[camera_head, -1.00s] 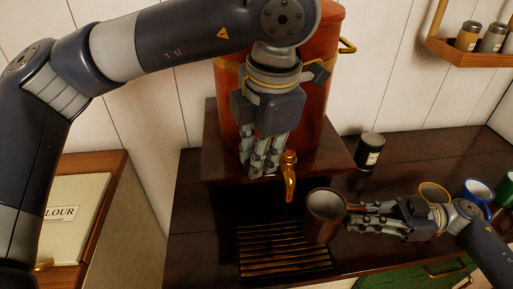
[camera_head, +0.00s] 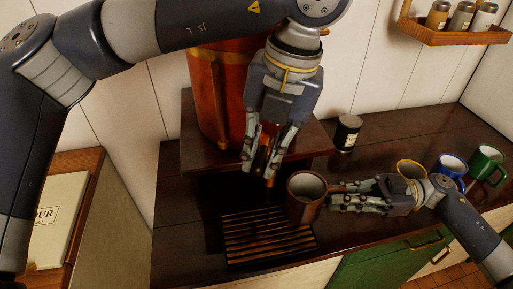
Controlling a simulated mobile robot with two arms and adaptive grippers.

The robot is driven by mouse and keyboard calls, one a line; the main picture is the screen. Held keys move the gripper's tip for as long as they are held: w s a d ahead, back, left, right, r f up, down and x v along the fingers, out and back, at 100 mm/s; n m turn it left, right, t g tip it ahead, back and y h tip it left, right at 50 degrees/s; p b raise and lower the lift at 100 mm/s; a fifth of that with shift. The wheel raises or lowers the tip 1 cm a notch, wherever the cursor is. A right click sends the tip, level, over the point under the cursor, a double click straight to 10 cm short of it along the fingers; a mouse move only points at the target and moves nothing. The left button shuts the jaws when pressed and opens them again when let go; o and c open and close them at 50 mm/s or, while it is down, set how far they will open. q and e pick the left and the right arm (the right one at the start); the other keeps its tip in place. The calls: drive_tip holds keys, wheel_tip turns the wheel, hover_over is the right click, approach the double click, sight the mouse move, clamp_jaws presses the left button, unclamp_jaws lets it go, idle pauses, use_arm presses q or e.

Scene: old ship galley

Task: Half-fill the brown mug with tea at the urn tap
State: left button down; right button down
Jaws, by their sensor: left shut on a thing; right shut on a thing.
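The copper-red urn (camera_head: 215,95) stands on a dark wooden stand (camera_head: 200,150), partly hidden by my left arm. Its tap (camera_head: 267,160) is mostly covered by my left gripper (camera_head: 262,165), which points down and is shut on it. The brown mug (camera_head: 304,205) is upright, mouth up, at the right side of the slatted drip tray (camera_head: 265,240). The mug is right of the tap spout, not clearly beneath it. My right gripper (camera_head: 338,197) is shut on the mug from the right. I see no clear tea level in the mug, and cannot tell whether tea flows.
A dark labelled jar (camera_head: 347,132) stands behind the mug. A yellow-rimmed mug (camera_head: 410,168), a blue mug (camera_head: 451,168) and a green mug (camera_head: 486,165) are at the right, near my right arm. A spice shelf (camera_head: 455,36) hangs at upper right.

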use_arm(q)
drive_tip(key=shift+d+r+n, duration=0.1)
drive_tip(key=shift+d+n, duration=0.05)
drive_tip(key=shift+n, duration=0.15)
idle(0.4)
drive_tip(key=c, duration=1.5)
unclamp_jaws()
drive_tip(key=r, duration=0.4)
drive_tip(key=d+r, duration=0.1)
drive_tip(key=r, duration=0.2)
drive_tip(key=d+r, duration=0.1)
drive_tip(key=r, duration=0.3)
drive_tip(key=shift+d+r, duration=0.2)
drive_tip(key=shift+r, duration=0.1)
